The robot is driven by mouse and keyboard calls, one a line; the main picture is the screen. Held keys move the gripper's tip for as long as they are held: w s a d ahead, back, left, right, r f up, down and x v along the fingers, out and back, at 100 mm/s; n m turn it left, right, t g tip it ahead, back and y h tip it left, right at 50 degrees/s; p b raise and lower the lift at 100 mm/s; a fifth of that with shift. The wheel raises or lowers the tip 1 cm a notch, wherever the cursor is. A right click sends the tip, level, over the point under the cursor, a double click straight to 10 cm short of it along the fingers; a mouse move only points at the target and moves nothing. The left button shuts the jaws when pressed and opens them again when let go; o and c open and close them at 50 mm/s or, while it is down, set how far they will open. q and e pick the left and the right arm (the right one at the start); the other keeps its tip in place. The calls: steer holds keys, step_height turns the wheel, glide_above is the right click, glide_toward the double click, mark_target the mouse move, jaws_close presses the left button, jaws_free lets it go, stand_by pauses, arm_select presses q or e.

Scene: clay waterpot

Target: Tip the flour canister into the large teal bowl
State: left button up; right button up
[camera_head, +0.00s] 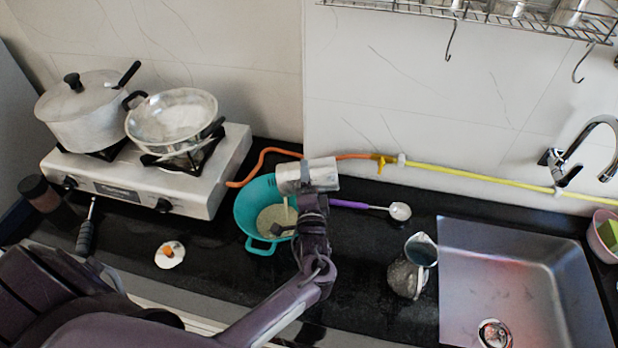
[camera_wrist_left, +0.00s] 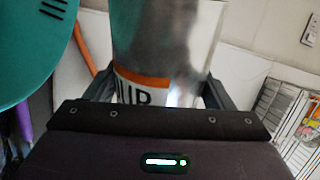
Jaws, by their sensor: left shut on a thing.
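The flour canister (camera_head: 308,175) is a silvery metal cylinder, tilted onto its side above the large teal bowl (camera_head: 247,213). My left gripper (camera_head: 313,190) is shut on the canister from the front right. A thin pale stream falls from the canister's left end into the bowl, where pale contents lie. In the left wrist view the canister (camera_wrist_left: 168,45) sits between the fingers, with an orange band and part of a dark-lettered label. The bowl (camera_wrist_left: 35,40) fills the upper left there. The canister's inside is hidden. My right gripper is not in view.
A stove (camera_head: 215,165) with a lidded pot (camera_head: 88,110) and a pan (camera_head: 172,117) stands left. A purple-handled ladle (camera_head: 398,211), a metal jug (camera_head: 405,278) and a sink (camera_head: 500,265) lie right. An orange hose (camera_head: 262,160) runs behind the bowl. A small white dish (camera_head: 168,260) is at front left.

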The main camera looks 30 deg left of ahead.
mark_target(299, 174)
arm_select(q)
steer(key=shift+a+r, duration=0.1)
steer(key=shift+r, duration=0.15)
steer(key=shift+s+a+r+n+p, duration=0.2)
steer(key=shift+r+n+p, duration=0.1)
steer(key=shift+n, duration=0.5)
steer(key=shift+a, duration=0.1)
stand_by(0.4)
steer(key=shift+r+n, duration=0.15)
steer(key=shift+n, duration=0.15)
steer(key=shift+s+a+r+n+p, duration=0.15)
steer(key=shift+a+n+p, duration=0.1)
steer(key=shift+n+p, duration=0.15)
stand_by(0.3)
steer(key=shift+s+a+r+n, duration=0.15)
steer(key=shift+a+r+n, duration=0.2)
steer(key=shift+n, duration=0.35)
steer(key=shift+f, duration=0.1)
steer(key=shift+p, duration=0.35)
